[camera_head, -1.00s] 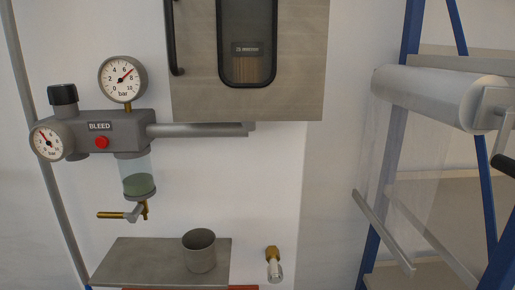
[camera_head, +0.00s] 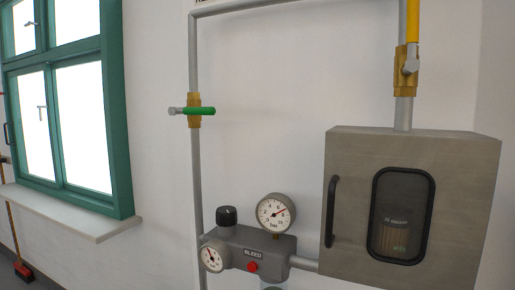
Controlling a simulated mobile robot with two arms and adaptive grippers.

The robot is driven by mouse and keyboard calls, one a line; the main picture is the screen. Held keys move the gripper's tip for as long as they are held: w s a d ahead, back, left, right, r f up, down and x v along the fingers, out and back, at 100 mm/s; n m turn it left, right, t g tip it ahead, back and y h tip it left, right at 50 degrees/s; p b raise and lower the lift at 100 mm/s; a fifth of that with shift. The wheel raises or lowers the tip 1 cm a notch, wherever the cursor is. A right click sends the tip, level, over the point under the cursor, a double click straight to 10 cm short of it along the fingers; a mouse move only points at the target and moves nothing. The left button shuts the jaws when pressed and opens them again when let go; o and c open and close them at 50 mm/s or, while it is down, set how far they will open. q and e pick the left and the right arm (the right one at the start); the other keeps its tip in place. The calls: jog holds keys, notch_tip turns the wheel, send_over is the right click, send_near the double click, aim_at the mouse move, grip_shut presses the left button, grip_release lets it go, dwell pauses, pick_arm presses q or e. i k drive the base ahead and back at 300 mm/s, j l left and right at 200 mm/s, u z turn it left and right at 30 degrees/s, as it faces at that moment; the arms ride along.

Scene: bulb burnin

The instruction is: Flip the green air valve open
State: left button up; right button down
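The green air valve shows left of centre, on a vertical grey pipe (camera_head: 197,160). Its brass body (camera_head: 194,120) sits around the pipe. A grey stub sticks out to the left of the body. Neither of my grippers is in view, and nothing touches the lever.
A grey regulator block (camera_head: 262,243) with gauges and a red button sits below. A grey cabinet (camera_head: 344,240) with a dark handle stands at the right, under a yellow-handled valve (camera_head: 413,25). A green window (camera_head: 115,110) with a sill (camera_head: 70,213) is left.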

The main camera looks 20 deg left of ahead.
aim_at(192, 111)
jog(key=k+j+u, duration=0.15)
jog(key=u, duration=0.85)
